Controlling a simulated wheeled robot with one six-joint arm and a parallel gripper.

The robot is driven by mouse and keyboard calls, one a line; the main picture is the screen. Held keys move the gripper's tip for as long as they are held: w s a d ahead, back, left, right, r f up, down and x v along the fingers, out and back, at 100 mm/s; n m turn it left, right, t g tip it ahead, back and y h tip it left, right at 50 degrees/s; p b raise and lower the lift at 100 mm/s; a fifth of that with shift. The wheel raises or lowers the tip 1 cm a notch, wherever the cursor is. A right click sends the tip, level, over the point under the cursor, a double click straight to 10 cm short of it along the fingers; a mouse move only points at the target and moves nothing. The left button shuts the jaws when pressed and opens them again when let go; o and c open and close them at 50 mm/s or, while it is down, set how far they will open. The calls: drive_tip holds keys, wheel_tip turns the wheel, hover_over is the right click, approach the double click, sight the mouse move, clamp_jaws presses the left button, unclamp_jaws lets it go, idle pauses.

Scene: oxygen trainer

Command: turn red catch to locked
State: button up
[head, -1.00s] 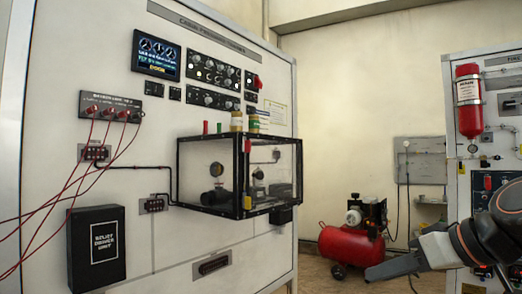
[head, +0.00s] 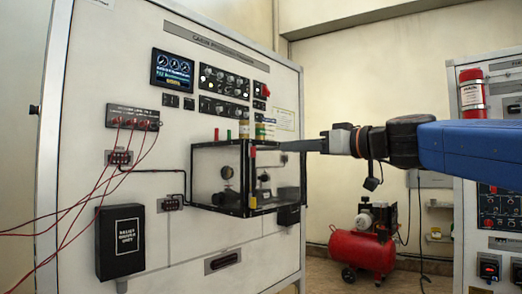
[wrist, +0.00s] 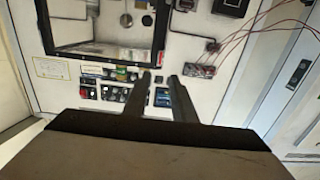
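The red catch (head: 253,152) is a small red piece at the upper front corner of a clear, black-framed box (head: 222,212) on the white panel.
Red and green pieces and small jars (head: 243,128) stand on top of the box. Red cables (head: 85,200) hang at the left by a black driver unit (head: 120,242). A red compressor (head: 360,250) stands on the floor behind, below my arm.

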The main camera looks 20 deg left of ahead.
sight(253, 150)
drive_tip(key=x, duration=1.2)
drive_tip(key=shift+c, duration=0.7)
clamp_jaws()
